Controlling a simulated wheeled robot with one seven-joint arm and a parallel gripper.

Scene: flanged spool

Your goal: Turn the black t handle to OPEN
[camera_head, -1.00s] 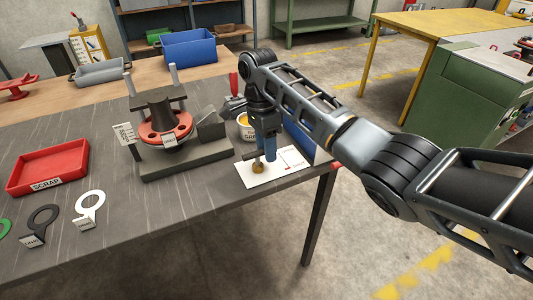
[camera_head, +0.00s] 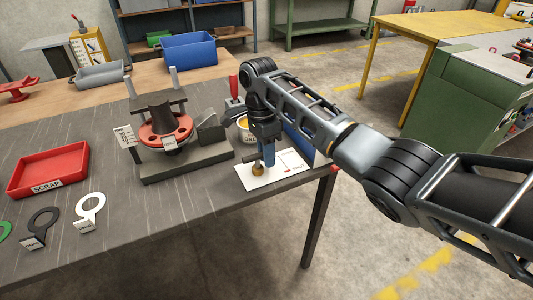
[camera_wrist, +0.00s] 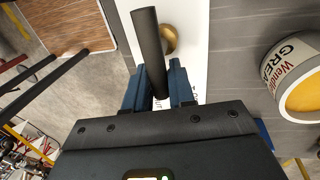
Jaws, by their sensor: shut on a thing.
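The black T handle (camera_wrist: 148,50) is a dark round bar on a brass stem (camera_wrist: 169,38). In the wrist view my gripper (camera_wrist: 156,88) has its two blue fingers on either side of the bar's near end, shut on it. In the head view the gripper (camera_head: 268,158) points down over the white plate (camera_head: 285,168), and the brass stem (camera_head: 257,169) shows just left of the fingers. The bar is mostly hidden there. Printed lettering on the plate is partly covered in the wrist view, so I cannot read which mark the handle points to.
A grease tub (camera_wrist: 302,80) stands close beside the plate. A blue bin wall (camera_head: 301,143) is behind my gripper. A fixture with a red flanged spool (camera_head: 165,130) stands to the left. A red scrap tray (camera_head: 48,168) and ring tags (camera_head: 88,210) lie farther left.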

